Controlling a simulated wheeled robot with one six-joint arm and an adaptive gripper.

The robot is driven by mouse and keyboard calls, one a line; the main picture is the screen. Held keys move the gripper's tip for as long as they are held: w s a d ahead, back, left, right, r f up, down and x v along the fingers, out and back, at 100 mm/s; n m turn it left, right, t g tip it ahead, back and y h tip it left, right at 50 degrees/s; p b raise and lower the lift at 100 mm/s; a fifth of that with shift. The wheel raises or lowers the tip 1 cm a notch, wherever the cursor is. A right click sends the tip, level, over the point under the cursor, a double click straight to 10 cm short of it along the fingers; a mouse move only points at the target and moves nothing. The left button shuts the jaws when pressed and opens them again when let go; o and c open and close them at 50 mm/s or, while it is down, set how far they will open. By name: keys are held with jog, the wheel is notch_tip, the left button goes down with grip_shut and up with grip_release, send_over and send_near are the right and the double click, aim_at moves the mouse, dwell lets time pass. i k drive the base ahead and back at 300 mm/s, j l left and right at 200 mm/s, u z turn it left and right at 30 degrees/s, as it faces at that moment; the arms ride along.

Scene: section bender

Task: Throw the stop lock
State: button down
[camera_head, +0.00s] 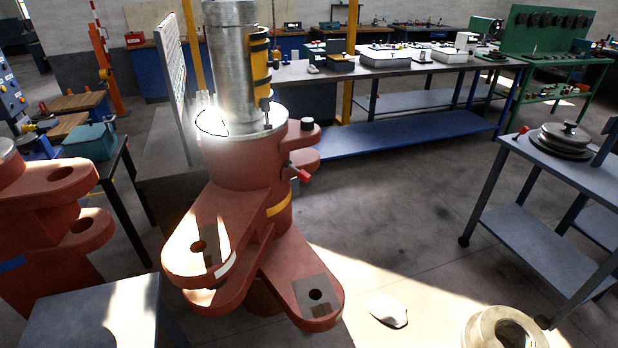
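The section bender (240,165) stands left of centre, with a red-brown body and thick lugs spreading toward me. A small lever with a red grip (303,176) sticks out from its right side and slants down to the right; it may be the stop lock, but no label shows. A dark-capped knob or pin (307,124) sits on the upper right lug, above the lever. A grey metal cylinder (232,60) with a yellow band rises from the top of the body. My gripper is not in view.
Another red-brown lugged part (50,220) stands at the left. A grey cart (540,195) stands at the right, and a long workbench (440,68) runs behind. A pale ring (475,330) and a whitish object (388,311) are on the floor. Open floor (400,215) lies right of the bender.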

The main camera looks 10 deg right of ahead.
aim_at(303, 174)
jog(key=i+j+z, duration=0.4)
jog(key=i+j, duration=0.7)
jog(key=j, duration=0.15)
